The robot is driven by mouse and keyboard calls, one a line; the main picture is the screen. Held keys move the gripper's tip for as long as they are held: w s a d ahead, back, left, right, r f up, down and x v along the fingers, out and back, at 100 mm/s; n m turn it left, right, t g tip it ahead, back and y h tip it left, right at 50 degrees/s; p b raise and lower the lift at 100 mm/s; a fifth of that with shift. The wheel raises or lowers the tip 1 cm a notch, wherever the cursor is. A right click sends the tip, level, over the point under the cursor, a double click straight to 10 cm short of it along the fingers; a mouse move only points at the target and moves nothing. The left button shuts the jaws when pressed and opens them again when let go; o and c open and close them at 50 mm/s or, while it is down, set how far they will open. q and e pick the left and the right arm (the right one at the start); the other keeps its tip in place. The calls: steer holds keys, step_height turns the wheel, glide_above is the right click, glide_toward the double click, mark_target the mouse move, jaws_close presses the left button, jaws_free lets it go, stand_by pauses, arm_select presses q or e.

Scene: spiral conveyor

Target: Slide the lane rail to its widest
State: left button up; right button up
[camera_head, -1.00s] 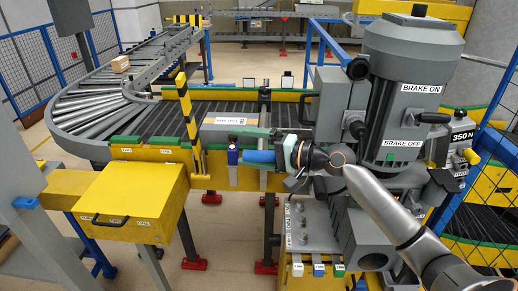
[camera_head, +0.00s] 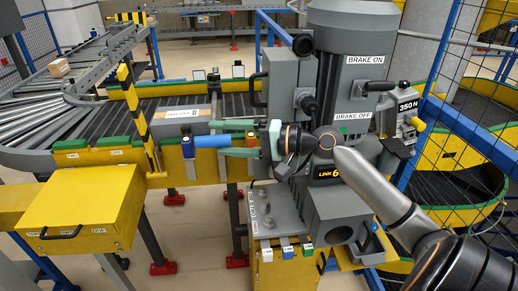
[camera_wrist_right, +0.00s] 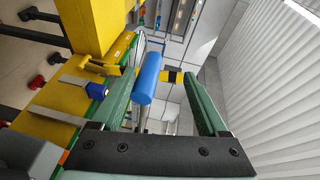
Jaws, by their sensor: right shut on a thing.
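The lane rail is hard to single out; a grey labelled bar (camera_head: 180,114) lies along the dark roller conveyor (camera_head: 235,104). A blue cylindrical handle (camera_head: 212,141) sticks out at the conveyor's near side, beside a small blue block (camera_head: 188,148). My right gripper (camera_head: 225,138) is shut on the blue handle, its green fingers pointing left along it. In the right wrist view the handle (camera_wrist_right: 150,75) lies between the two green fingers (camera_wrist_right: 158,95); the contact itself is hard to see. My left gripper is not in view.
A yellow box (camera_head: 85,205) juts out at the near left. A grey motor column (camera_head: 350,85) stands right behind my right wrist. A blue-framed mesh fence (camera_head: 460,110) is at the right. A small carton (camera_head: 58,67) sits on the curved rollers at the far left.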

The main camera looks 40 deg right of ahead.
steer(key=b+v, duration=0.2)
steer(key=v, duration=0.5)
steer(key=shift+s+f+b, duration=0.3)
steer(key=shift+f+b, duration=0.05)
steer(key=shift+f, duration=0.3)
steer(key=shift+p, duration=0.3)
